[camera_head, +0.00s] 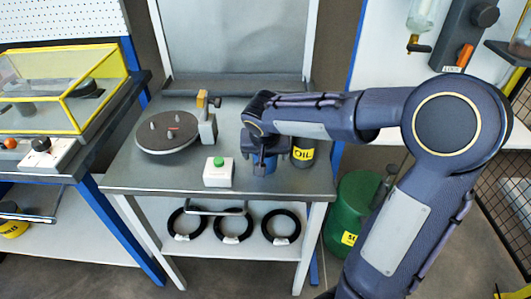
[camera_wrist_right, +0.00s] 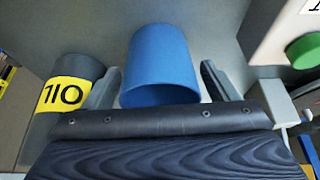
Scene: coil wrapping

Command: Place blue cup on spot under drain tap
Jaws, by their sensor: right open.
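The blue cup (camera_wrist_right: 160,58) stands on the grey table between the two spread fingers of my right gripper (camera_wrist_right: 160,85) in the right wrist view. The fingers are open with a gap on each side of the cup. In the head view my right gripper (camera_head: 264,158) points down at the table and mostly hides the cup. A tap (camera_head: 418,46) under a clear vessel hangs on the white panel at the upper right; I cannot make out a marked spot beneath it. My left gripper is not in view.
A dark OIL can (camera_head: 303,153) stands close beside the cup. A white box with a green button (camera_head: 219,171) is left of the gripper, and a round turntable (camera_head: 167,132) is further left. A green drum (camera_head: 352,210) stands on the floor to the right.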

